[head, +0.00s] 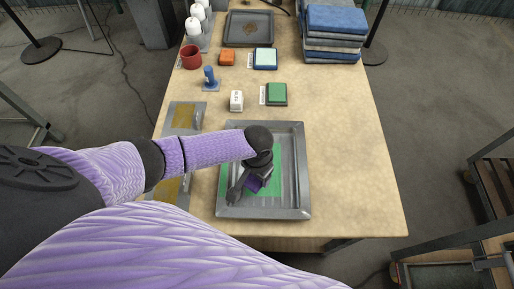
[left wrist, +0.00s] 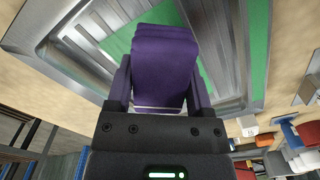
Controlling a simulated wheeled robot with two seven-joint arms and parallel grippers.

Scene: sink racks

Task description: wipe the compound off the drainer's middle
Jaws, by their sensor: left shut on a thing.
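The grey metal drainer (head: 299,140) lies on the near part of the table, with a ribbed, recessed floor. A flat green patch of compound (head: 275,188) covers part of its middle; it also shows in the left wrist view (left wrist: 258,40). My left gripper (head: 254,179) is over the middle of the drainer, shut on a purple pad (left wrist: 165,60). In the head view the gripper and arm hide part of the pad (head: 253,184) and of the green patch. I cannot tell whether the pad touches the drainer. My right gripper is not in view.
Beyond the drainer stand a white block (head: 236,101), a green pad (head: 277,94), a blue-handled stamp-like item (head: 210,77), a red cup (head: 191,57) and an orange block (head: 227,58). Folded blue and grey cloths (head: 335,33) are stacked at the back right. The table's right side is clear.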

